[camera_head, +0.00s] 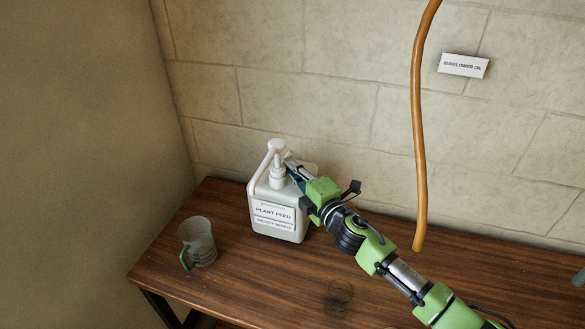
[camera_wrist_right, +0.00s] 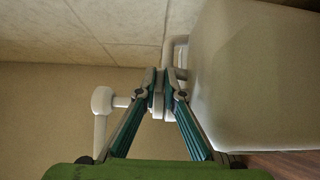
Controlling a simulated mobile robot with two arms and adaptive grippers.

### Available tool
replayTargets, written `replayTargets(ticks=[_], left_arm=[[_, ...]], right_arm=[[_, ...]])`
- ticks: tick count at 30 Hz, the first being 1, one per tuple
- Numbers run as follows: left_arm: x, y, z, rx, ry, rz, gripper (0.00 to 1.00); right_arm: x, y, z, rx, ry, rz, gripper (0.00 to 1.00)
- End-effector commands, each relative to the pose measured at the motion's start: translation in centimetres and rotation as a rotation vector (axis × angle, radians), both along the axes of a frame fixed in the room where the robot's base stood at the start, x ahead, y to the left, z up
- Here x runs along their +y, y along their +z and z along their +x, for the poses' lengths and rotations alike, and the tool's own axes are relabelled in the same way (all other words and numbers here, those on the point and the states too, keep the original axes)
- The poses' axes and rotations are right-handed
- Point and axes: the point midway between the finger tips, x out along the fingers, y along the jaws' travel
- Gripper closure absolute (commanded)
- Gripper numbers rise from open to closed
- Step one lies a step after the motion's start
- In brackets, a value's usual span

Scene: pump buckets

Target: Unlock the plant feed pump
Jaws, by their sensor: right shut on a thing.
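The plant feed container (camera_head: 279,218) is a white jug with a printed label, standing upright on the wooden table against the wall. My right gripper (camera_head: 289,168) reaches in from the right at the pump's neck. In the right wrist view, the gripper (camera_wrist_right: 161,92) is shut on the pump's collar (camera_wrist_right: 158,104), with a finger on each side. The pump head (camera_wrist_right: 102,100) shows to the left and the jug body (camera_wrist_right: 255,80) to the right. My left gripper is not in view.
A clear measuring jug with a green handle (camera_head: 198,241) stands left of the container. A small dark glass (camera_head: 339,294) stands near the front, beside my right arm. An orange hose (camera_head: 418,130) hangs at the right. A "sunflower oil" sign (camera_head: 463,65) is on the wall.

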Motion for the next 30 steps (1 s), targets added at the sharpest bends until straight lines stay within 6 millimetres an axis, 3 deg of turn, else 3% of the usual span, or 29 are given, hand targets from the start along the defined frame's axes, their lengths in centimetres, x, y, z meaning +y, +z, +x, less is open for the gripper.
replayTargets(ticks=[2,3,4,17,30], left_arm=[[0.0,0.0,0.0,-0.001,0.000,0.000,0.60],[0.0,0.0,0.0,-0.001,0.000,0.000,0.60],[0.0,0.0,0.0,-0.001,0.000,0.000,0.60],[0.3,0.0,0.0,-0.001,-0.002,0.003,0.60],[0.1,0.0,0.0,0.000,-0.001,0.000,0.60]], right_arm=[[0.0,-0.1,0.0,0.001,-0.001,0.000,1.00],[0.0,-0.1,0.0,0.001,-0.001,0.000,0.86],[0.0,-0.1,0.0,0.001,-0.001,0.000,0.84],[-0.5,-0.1,-0.7,0.000,-0.002,-0.001,0.84],[-4.6,-0.2,-8.0,0.003,-0.001,-0.001,0.84]])
